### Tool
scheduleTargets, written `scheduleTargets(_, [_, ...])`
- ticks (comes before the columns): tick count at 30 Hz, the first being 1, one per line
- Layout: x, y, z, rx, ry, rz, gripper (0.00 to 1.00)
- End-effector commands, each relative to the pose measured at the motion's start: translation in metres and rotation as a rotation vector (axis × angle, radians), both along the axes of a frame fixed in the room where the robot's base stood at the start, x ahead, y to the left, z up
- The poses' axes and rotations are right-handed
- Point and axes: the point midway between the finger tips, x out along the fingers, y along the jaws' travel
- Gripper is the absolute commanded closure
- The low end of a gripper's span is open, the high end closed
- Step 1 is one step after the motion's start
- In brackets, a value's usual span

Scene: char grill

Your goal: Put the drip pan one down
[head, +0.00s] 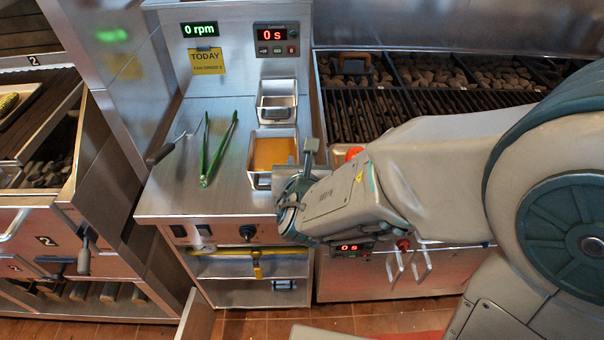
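A rectangular metal pan (272,153) with orange-brown contents is at the right side of the steel counter, just in front of a second, empty-looking metal pan (277,101). I cannot tell which of them is drip pan one, as no label on either is readable. My gripper (291,182) is at the front right corner of the orange-brown pan and overlaps it in the picture.
Green tongs (217,150) and a dark-handled tool (165,149) lie on the counter (170,195) left of the pans. The grill grate (365,112) is to the right, partly behind my arm. A lower shelf (245,292) is below. The counter's front left is clear.

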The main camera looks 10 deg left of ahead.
Motion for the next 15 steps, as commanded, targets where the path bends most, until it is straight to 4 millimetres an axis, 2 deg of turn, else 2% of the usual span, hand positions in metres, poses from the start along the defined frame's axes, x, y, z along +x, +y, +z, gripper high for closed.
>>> scheduleTargets(15, [-0.041,-0.011,0.016,0.003,-0.003,-0.005,0.76])
